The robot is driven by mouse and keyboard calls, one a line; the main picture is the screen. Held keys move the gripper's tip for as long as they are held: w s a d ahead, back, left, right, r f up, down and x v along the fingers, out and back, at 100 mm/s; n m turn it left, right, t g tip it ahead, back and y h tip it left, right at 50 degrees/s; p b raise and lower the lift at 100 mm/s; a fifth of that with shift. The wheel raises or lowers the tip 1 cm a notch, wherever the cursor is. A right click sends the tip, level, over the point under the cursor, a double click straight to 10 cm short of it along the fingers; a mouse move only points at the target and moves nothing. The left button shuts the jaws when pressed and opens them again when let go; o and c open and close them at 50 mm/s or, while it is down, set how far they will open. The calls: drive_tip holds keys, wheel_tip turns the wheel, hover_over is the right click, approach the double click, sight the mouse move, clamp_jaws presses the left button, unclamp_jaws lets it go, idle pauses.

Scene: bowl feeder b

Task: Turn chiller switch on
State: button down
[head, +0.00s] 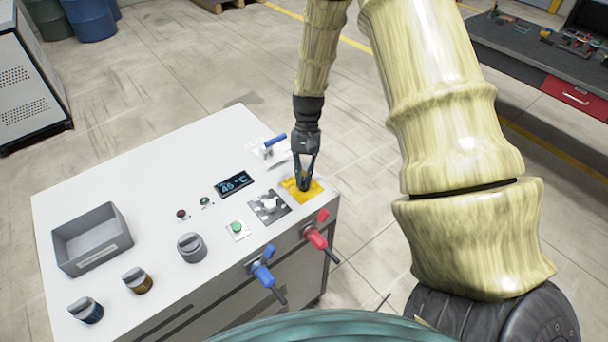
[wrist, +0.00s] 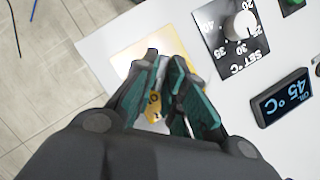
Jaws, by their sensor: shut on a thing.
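A yellow plate (head: 316,189) lies on the white top of a cabinet, near its right corner. It also shows in the wrist view (wrist: 126,62). My gripper (head: 304,184) points down over this plate, with its fingertips at plate height. In the wrist view my gripper (wrist: 168,85) is shut on a small switch (wrist: 154,108), of which a yellow and grey part shows between the fingers. The fingers hide most of the switch, so its position cannot be told.
Beside the plate are a temperature dial (head: 269,205), a 45 °C display (head: 234,184), a green button (head: 237,228) and a blue-handled lever (head: 275,140). Red (head: 317,236) and blue (head: 262,273) valves stick out in front. A grey bin (head: 92,240) stands left.

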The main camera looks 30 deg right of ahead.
drive_tip(key=shift+w+d+r, duration=0.1)
idle(0.3)
drive_tip(key=c, duration=1.5)
unclamp_jaws()
drive_tip(key=v, duration=1.2)
